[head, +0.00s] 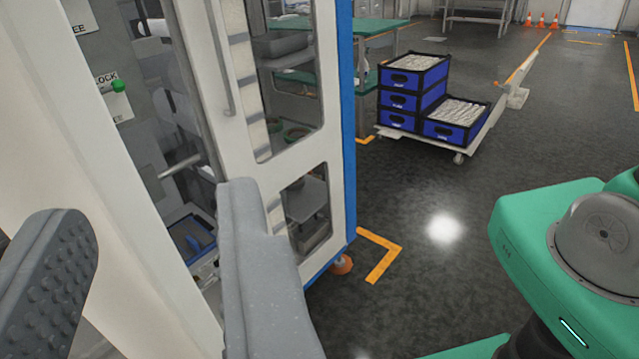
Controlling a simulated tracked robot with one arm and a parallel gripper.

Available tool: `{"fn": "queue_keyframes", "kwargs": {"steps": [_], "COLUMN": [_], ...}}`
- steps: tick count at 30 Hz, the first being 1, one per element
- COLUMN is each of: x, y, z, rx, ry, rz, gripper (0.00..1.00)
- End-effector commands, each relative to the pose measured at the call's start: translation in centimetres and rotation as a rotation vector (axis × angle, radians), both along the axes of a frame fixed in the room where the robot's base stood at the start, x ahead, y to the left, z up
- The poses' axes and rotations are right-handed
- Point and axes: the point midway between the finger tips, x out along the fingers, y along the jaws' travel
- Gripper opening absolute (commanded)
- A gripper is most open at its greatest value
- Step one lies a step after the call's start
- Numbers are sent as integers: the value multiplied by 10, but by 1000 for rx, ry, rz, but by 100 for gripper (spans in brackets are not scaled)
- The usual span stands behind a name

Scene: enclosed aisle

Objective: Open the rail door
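A white-framed door (334,110) with glass panes stands at centre left, with a blue strip along its right side. A long vertical bar handle (220,60) is on its left part. Between the door and a pale wall panel (110,190) on the left is a gap, through which shelves and a blue tray (190,238) show. My gripper (155,205) is open, its two grey fingers spread wide in the foreground. Nothing shows between them except the panel and gap behind. The right finger covers the lower part of the door; I cannot tell whether it touches.
Labels and a green knob (118,86) are on the wall at upper left. A cart (440,140) with blue crates (400,100) stands on the floor to the right. A green table (370,27) is behind the door. Dark floor (440,230) between door and cart is clear.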

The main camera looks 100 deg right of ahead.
Motion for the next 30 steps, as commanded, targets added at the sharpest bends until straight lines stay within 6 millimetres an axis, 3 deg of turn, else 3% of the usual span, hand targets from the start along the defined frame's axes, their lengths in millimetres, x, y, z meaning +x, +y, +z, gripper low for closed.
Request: {"fn": "queue_keyframes", "kwargs": {"steps": [18,30], "x": [-31,-34], "y": [-11,-12], "z": [-1,2], "rx": [3,0], "ry": [3,4], "rz": [-6,-8], "gripper": [32,32]}}
